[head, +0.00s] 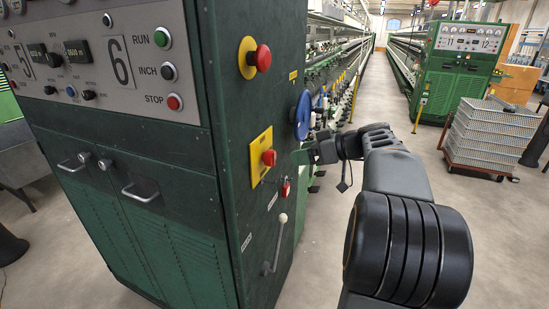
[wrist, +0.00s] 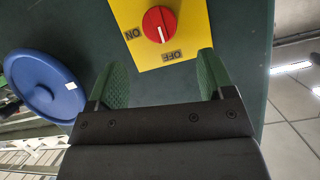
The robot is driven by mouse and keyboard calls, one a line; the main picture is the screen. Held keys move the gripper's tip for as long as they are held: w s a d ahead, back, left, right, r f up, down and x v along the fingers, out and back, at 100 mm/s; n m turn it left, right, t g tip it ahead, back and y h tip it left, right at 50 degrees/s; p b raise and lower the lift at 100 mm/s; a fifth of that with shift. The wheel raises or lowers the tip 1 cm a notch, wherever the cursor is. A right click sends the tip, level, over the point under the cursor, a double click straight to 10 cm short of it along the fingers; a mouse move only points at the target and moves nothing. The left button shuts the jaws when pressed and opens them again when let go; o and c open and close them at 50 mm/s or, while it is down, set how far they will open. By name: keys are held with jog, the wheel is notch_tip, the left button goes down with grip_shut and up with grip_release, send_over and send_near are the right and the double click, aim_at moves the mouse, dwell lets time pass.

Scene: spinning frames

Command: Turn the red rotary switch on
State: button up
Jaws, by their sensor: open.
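The red rotary switch (head: 269,157) sits on a yellow plate (head: 256,175) on the side of the green machine cabinet. In the wrist view the red switch (wrist: 153,18) is at the top centre, and its white mark points down toward the OFF label on the yellow plate (wrist: 190,30). The ON label is to the left of the knob. My gripper (head: 296,157) is just to the right of the plate in the head view. In the wrist view my gripper (wrist: 160,62) is open and empty, its two green fingers apart below the knob, not touching it.
A blue handwheel (head: 302,115) is close beside my gripper; it also shows in the wrist view (wrist: 42,88). A red mushroom button (head: 262,58) is above the switch. A white-knobbed lever (head: 276,243) is below. Stacked crates (head: 492,135) stand right, across a clear aisle.

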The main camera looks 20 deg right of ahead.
aim_at(274, 158)
jog(key=p+x, duration=0.1)
jog(key=x, duration=0.8)
jog(key=shift+w+a+f+p, duration=0.1)
jog(key=shift+w+p, duration=0.05)
jog(key=shift+p, duration=0.15)
jog(key=c, duration=0.9)
